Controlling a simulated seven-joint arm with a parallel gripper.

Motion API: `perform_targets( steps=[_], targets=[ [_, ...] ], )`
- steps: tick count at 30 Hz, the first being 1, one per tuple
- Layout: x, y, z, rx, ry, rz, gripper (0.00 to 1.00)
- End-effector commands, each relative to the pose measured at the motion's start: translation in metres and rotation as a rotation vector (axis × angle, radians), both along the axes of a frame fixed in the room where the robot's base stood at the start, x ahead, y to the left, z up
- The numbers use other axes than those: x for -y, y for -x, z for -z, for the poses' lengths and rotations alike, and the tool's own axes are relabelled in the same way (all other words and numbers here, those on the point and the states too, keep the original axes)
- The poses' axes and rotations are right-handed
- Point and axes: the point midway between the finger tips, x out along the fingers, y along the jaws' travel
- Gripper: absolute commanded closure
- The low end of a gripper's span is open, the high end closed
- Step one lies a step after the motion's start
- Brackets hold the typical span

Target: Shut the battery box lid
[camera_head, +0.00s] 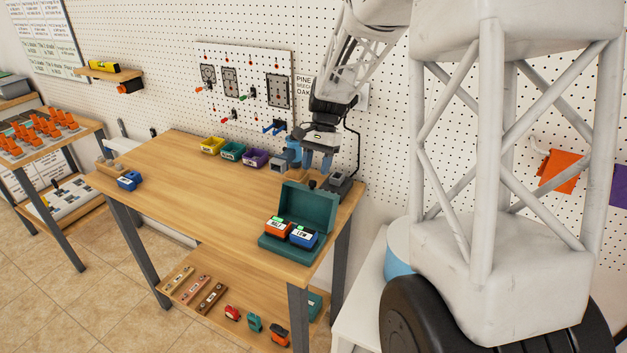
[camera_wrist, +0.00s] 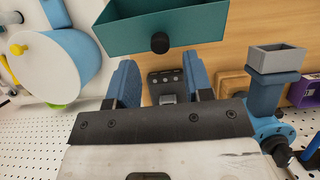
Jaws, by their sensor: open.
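The teal battery box (camera_head: 268,247) stands at the right end of the workbench with its lid (camera_head: 308,208) open and roughly upright at the back. An orange battery (camera_head: 277,228) and a blue battery (camera_head: 303,236) sit inside, each with a green-topped label. In the wrist view the lid (camera_wrist: 165,30) crosses the top, with a round black knob (camera_wrist: 160,43) on it. My gripper (camera_head: 317,163) is behind and above the lid, pointing down. Its blue fingers (camera_wrist: 160,88) are spread and empty, with the knob ahead of them, apart from them.
A dark grey device (camera_head: 342,187) stands beside the box at the bench's right rear. A grey-and-blue vise-like fixture (camera_head: 283,163) is left of my gripper. Yellow, green and purple bins (camera_head: 254,158) line the back. Another blue battery (camera_head: 129,181) lies far left. The bench middle (camera_head: 210,200) is clear.

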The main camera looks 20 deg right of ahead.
Motion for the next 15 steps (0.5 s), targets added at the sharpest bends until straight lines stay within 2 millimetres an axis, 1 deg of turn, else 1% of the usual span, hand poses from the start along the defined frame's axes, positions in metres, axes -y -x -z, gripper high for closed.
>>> perform_targets(
  steps=[1, 6, 12, 15],
  targets=[
    [-0.002, 0.002, 0.006, -0.001, 0.0, 0.0, 0.53],
    [-0.007, 0.007, 0.025, -0.001, 0.0, -0.001, 0.53],
    [-0.012, 0.011, 0.039, 0.0, 0.0, -0.001, 0.53],
    [-0.012, 0.012, 0.041, 0.001, 0.0, -0.001, 0.53]
  ],
)
